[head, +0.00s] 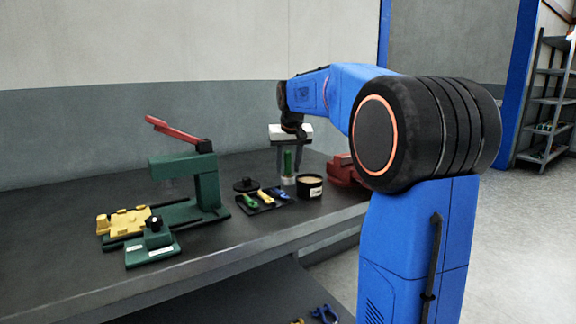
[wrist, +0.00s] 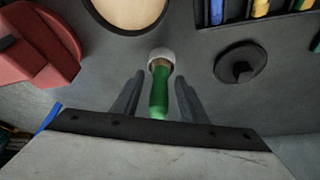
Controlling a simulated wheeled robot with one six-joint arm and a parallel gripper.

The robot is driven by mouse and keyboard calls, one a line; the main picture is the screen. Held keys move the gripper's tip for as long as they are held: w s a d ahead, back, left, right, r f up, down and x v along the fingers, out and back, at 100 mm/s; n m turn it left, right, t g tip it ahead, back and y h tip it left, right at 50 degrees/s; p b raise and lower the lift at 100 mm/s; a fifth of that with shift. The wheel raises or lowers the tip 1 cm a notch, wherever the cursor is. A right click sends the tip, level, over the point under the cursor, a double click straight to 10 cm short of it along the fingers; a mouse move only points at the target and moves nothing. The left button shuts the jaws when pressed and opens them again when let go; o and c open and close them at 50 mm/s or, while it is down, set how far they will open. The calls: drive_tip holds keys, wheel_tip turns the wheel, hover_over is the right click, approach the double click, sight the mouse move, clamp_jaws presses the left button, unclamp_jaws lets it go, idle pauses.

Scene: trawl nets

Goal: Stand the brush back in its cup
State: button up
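The brush (head: 288,161) has a green handle and stands about upright over the bench. It also shows in the wrist view (wrist: 159,97), its far end inside the pale rim of a small cup (wrist: 161,54). In the head view the cup (head: 288,181) is a light, small shape at the foot of the brush. Whether the brush touches the cup's bottom is hidden. My gripper (head: 288,170) points down above the cup. Its fingers (wrist: 159,76) are apart, one on each side of the handle, with gaps visible on both sides.
A round tin with pale contents (head: 310,181) stands just right of the cup. A black lid (head: 246,184) and a dark tray with coloured tools (head: 265,206) lie left. A red vise-like object (head: 345,170) stands right. A green press (head: 188,180) stands farther left.

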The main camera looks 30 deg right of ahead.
drive_tip(key=v, duration=1.2)
drive_tip(key=shift+r, duration=0.2)
idle(0.4)
